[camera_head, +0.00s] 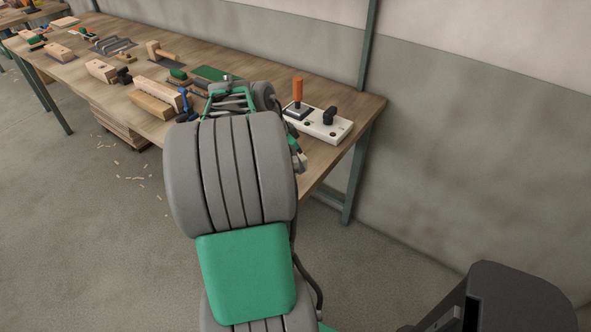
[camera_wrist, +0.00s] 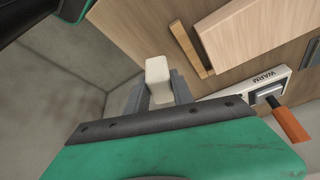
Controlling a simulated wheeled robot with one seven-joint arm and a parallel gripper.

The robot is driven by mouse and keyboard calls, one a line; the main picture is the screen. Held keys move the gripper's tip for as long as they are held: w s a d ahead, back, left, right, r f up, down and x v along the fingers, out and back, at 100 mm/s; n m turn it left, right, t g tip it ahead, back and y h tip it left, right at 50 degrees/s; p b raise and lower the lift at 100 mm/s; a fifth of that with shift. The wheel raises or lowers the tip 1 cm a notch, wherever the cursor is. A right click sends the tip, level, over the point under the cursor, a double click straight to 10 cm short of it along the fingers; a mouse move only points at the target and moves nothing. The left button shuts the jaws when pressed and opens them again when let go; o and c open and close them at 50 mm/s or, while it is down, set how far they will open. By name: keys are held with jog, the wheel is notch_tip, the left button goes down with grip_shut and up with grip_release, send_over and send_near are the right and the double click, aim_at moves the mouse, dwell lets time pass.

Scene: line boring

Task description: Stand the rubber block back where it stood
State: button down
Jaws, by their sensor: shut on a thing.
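A pale cream block (camera_wrist: 158,70), which I take to be the rubber block, shows in the wrist view. My gripper (camera_wrist: 157,92) is shut on it, with a grey finger on each side. The block sticks out past the fingertips, near the line of the table's edge; its height over the table I cannot tell. In the head view my own arm hides the gripper and the block. Where the block stood before is not marked in any way that I can see.
The wooden workbench (camera_head: 350,112) carries a white board (camera_head: 335,130) with an orange-handled tool (camera_head: 298,90) and a black knob (camera_head: 328,116). Wooden blocks (camera_head: 150,104) and a blue clamp (camera_head: 184,101) lie left of my arm.

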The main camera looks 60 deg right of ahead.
jog(key=f, duration=0.3)
jog(key=shift+d+f+p, duration=0.3)
jog(key=shift+f, duration=0.1)
jog(key=shift+f, duration=0.1)
jog(key=shift+f+b, duration=0.2)
jog(key=shift+b, duration=0.1)
jog(key=c, duration=1.1)
grip_release()
jog(key=shift+r, duration=0.15)
